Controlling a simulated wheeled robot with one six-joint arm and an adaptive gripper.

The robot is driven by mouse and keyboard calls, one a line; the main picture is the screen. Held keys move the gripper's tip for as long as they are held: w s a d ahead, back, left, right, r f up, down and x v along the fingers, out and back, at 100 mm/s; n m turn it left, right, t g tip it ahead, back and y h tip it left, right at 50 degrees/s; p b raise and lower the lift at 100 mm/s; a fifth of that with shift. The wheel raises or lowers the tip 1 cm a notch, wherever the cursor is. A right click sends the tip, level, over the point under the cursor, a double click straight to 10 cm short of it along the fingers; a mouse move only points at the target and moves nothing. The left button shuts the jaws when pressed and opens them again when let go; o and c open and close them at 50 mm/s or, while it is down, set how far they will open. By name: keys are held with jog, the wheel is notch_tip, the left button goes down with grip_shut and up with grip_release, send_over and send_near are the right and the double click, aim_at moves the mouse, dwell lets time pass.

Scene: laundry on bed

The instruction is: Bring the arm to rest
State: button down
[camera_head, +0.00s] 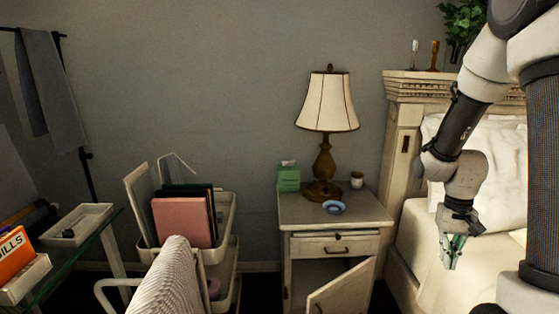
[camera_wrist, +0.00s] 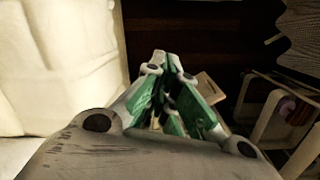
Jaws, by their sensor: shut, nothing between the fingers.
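My gripper (camera_head: 452,254) hangs at the right of the head view, fingers pointing down, in front of the bed's near side. In the wrist view my gripper (camera_wrist: 168,65) shows its green-padded fingers drawn together at the tips, with nothing between them. My arm comes down from the upper right, bent at the elbow. The bed (camera_head: 412,235) lies behind and beside the gripper, and its pale cover (camera_wrist: 60,60) fills the left of the wrist view. I cannot tell how far the gripper is from the bed.
A nightstand (camera_head: 300,212) with its lower door (camera_head: 343,288) ajar holds a lamp (camera_head: 326,105), a green tissue box (camera_head: 288,179) and a blue dish (camera_head: 333,207). A cart (camera_head: 222,245) with folders, a striped cloth (camera_head: 172,285) and a glass table (camera_head: 85,240) stand left.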

jog(key=s+a+r+n+t, duration=0.1)
jog(key=s+a+r+t, duration=0.2)
jog(key=s+r, duration=0.4)
jog(key=s+a+r+n+t, duration=0.2)
jog(key=s+a+r, duration=0.2)
jog(key=r, duration=1)
jog(key=s, duration=0.3)
jog(key=shift+s+r+t, duration=0.2)
jog(key=shift+r+t, duration=0.15)
jog(key=shift+t, duration=0.05)
